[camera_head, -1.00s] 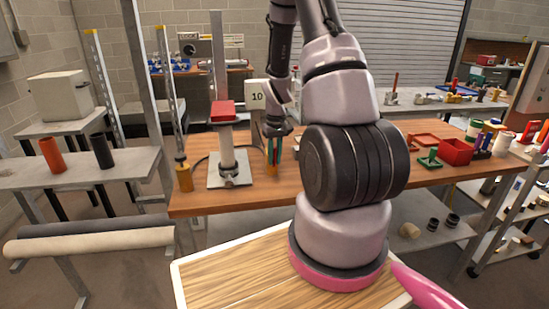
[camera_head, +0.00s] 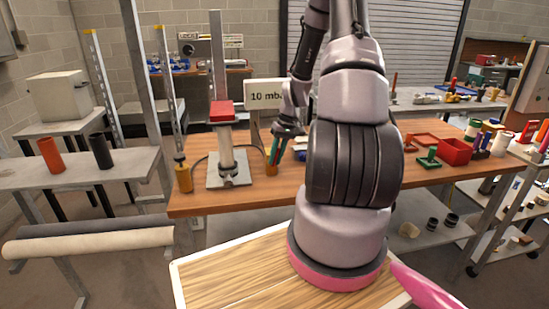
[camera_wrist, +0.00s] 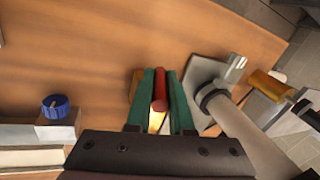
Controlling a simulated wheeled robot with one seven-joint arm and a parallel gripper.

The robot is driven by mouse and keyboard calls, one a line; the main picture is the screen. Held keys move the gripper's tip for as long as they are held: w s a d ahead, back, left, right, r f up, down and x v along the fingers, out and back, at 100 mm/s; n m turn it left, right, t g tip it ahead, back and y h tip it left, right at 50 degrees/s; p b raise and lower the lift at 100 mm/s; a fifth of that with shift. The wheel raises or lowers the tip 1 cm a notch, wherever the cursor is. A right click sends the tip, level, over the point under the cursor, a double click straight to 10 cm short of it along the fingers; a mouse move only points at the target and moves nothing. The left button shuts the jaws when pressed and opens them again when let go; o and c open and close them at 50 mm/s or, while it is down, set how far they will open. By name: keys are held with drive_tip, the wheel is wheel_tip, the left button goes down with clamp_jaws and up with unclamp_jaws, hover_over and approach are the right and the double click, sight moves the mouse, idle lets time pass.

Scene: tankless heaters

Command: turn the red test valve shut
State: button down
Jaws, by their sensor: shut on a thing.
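The red test valve's handle (camera_wrist: 160,88) shows in the wrist view as a short red bar lying between my two green fingers. My gripper (camera_wrist: 160,76) is shut on it, one finger along each side. Brass-coloured metal shows just below the red bar. The rest of the valve is mostly hidden by the fingers. The handle is too small to make out there.
A pale upright cylinder (camera_head: 226,150) with a red top stands on a metal plate left of my gripper. A brass cylinder (camera_head: 184,176) is at the bench's left end. A "10 mb" sign (camera_head: 265,96) stands behind. A blue knob (camera_wrist: 56,106) shows in the wrist view.

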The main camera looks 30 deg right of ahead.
drive_tip(key=y, duration=0.2)
drive_tip(key=d+t+y, duration=0.1)
drive_tip(key=y, duration=0.1)
drive_tip(key=f+y, duration=0.1)
drive_tip(key=shift+s+d+t+y, duration=0.15)
drive_tip(key=shift+d+t+y, duration=0.15)
drive_tip(key=shift+t+y, duration=0.1)
drive_tip(key=y, duration=0.2)
drive_tip(key=f+t+y, duration=0.1)
drive_tip(key=y, duration=0.1)
drive_tip(key=shift+s+d, duration=0.1)
drive_tip(key=shift+d, duration=0.1)
drive_tip(key=shift+y, duration=0.4)
drive_tip(key=c, duration=0.8)
unclamp_jaws()
drive_tip(key=v, duration=1)
drive_tip(key=shift+s+d, duration=0.25)
drive_tip(key=shift+d, duration=0.1)
